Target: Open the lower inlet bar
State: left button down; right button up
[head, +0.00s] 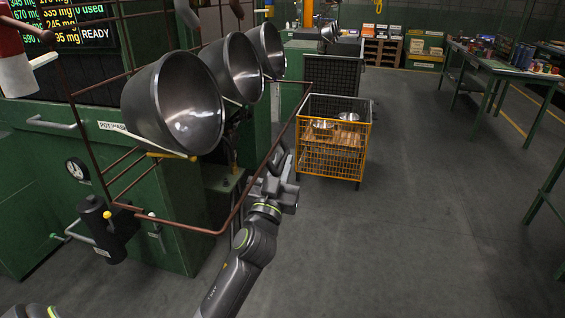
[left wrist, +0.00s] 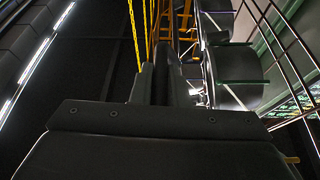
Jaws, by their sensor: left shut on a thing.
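The inlet bar (head: 183,229) is a thin reddish-brown rail. It runs low across the front of the green machine, bends, and slants up and back past the metal bowls. My left gripper (head: 277,166) is at the slanting side of this bar, to the right of the machine. Its fingers (left wrist: 167,82) are close together in the left wrist view and shut on the bar. The exact contact is hidden by the gripper. My right gripper is not in view.
Several steel bowls (head: 176,104) hang in a row above the bar. An orange wire crate (head: 333,161) with bowls stands just beyond my left gripper. A pot-wash machine (head: 165,190) is on the left. The floor (head: 420,220) to the right is clear up to green tables (head: 500,68).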

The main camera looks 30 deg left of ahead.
pick_arm(q)
jog(key=shift+a+f+m, duration=0.1)
jog(key=shift+f+m, duration=0.3)
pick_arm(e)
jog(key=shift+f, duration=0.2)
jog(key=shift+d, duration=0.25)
